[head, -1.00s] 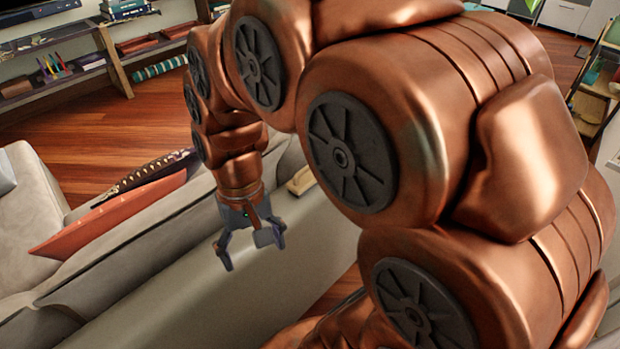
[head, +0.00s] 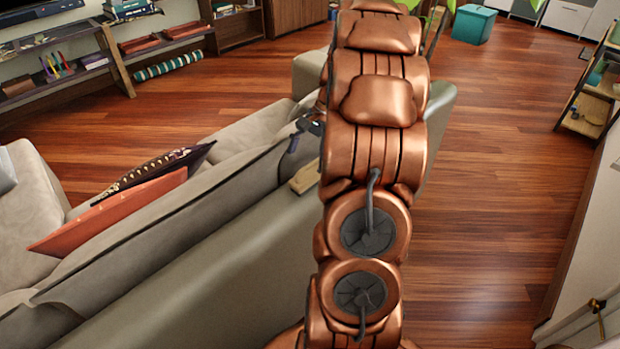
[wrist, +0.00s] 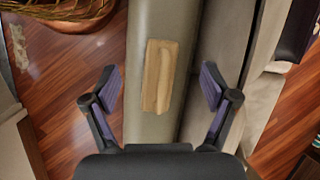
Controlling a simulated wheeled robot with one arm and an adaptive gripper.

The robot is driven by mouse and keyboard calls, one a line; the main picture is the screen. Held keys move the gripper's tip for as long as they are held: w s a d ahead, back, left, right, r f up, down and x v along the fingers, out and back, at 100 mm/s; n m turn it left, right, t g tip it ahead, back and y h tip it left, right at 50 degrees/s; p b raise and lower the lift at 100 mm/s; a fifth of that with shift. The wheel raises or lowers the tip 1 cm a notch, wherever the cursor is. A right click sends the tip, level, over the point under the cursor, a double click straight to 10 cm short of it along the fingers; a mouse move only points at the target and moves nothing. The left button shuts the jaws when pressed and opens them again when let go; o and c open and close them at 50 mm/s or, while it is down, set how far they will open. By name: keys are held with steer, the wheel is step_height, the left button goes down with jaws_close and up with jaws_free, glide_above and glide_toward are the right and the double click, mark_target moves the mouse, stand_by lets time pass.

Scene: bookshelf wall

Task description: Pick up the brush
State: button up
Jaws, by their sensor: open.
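The brush (head: 305,176) is a pale wooden block lying on the top of the sofa's back (head: 215,250), just left of my arm in the head view. In the wrist view the brush (wrist: 160,76) lies lengthwise near the middle, with a raised, lighter strip along its right side. My gripper (wrist: 161,84) is open and empty. Its two fingers are on either side of the brush in that picture, apart from it. In the head view my gripper (head: 308,130) shows only in part beyond the brush, and my arm hides the rest.
An orange cushion (head: 110,213) and a dark patterned one (head: 160,172) lean on the sofa seat. A woven basket (wrist: 72,12) stands on the floor at the upper left of the wrist view. Wooden floor (head: 490,200) is open to the right of my arm.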

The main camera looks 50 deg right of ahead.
steer(key=m, duration=0.2)
glide_toward(308, 175)
steer(key=shift+s+f+t, duration=0.2)
steer(key=shift+s+f, duration=0.15)
steer(key=shift+f, duration=0.2)
steer(key=shift+s+f+t, duration=0.2)
steer(key=shift+s+f, duration=0.1)
steer(key=shift+f, duration=0.3)
steer(key=shift+p+x, duration=0.3)
steer(key=shift+x, duration=1)
steer(key=a+f, duration=0.1)
steer(key=w+f+p, duration=0.1)
steer(key=a+f+p, duration=0.1)
steer(key=shift+w+a+f, duration=0.25)
steer(key=shift+a, duration=0.05)
steer(key=shift+w+f, duration=0.1)
steer(key=shift+f, duration=0.25)
steer(key=c, duration=1.3)
